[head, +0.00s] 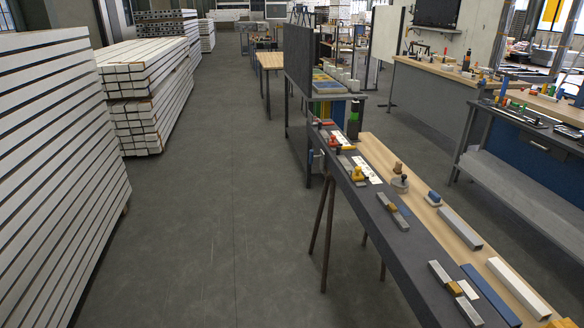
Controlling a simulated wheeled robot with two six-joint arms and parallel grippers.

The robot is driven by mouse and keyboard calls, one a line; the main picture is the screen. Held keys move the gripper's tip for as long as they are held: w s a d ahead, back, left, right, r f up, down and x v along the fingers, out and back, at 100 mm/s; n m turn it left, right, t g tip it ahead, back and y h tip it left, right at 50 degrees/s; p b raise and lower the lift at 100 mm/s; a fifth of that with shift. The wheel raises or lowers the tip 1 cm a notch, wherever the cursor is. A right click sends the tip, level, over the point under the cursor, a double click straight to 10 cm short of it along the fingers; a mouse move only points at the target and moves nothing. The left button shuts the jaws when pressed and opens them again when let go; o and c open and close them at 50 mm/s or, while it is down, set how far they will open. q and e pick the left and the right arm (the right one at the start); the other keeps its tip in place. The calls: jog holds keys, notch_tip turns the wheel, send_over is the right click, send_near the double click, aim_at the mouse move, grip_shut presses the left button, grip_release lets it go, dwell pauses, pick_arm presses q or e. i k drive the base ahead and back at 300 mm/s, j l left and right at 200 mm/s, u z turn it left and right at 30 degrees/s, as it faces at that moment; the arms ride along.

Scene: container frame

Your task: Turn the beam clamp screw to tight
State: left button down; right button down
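I cannot make out the beam clamp or its screw for certain. On the dark near bench (395,247) at the right stand several small fixtures. One has a yellow knob-like part (357,173). Farther back is a group of red, yellow and black parts (338,146). They are too small to tell their details or how any screw is set. Neither of my grippers is in view.
A wooden-topped strip (455,212) with metal bars runs along the bench. A white bar (518,287) lies at its near end. Stacked white beams (55,170) fill the left. The grey floor (225,220) between is clear. Another workbench (510,170) stands right.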

aim_at(311, 156)
jog(key=i+j+z, duration=0.15)
jog(key=i+z, duration=0.15)
jog(key=z, duration=0.15)
jog(key=i+j+z, duration=0.25)
jog(key=z, duration=0.2)
jog(key=i+j+z, duration=0.4)
jog(key=j+z, duration=0.45)
jog(key=i+l, duration=0.05)
